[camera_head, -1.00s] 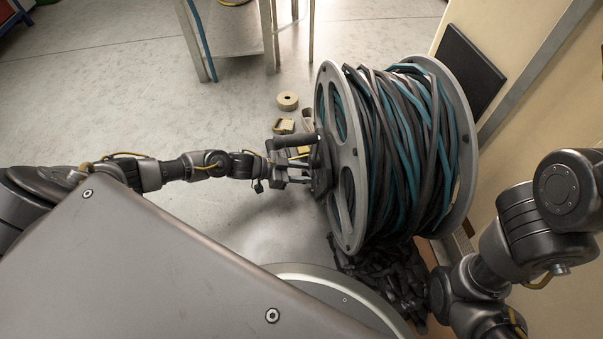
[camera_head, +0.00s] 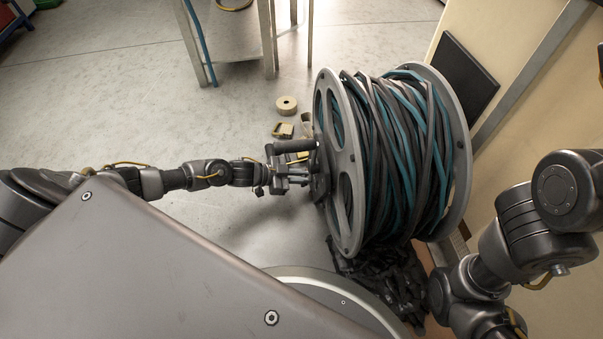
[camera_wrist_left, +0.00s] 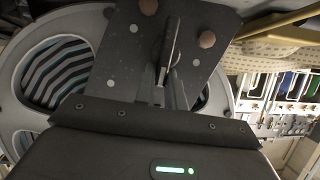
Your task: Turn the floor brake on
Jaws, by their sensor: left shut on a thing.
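The hose reel (camera_head: 395,160) stands at centre right, with grey flanges and teal and black hose wound on it. A dark handle (camera_head: 292,146) sticks out to the left from its near flange's hub. My left gripper (camera_head: 300,177) is at the hub, just below this handle. In the left wrist view a grey plate (camera_wrist_left: 122,62) with round studs lies in front of the reel's flange (camera_wrist_left: 30,85). My left gripper (camera_wrist_left: 167,78) is shut on a thin lever (camera_wrist_left: 174,42) at this plate. No brake label is readable. My right gripper is out of view.
A tape roll (camera_head: 286,105) and a small yellowish box (camera_head: 283,130) lie on the floor left of the reel. A metal-legged table (camera_head: 268,40) stands behind. A beige wall panel (camera_head: 535,120) is close on the right. Dark rubble lies under the reel (camera_head: 385,285).

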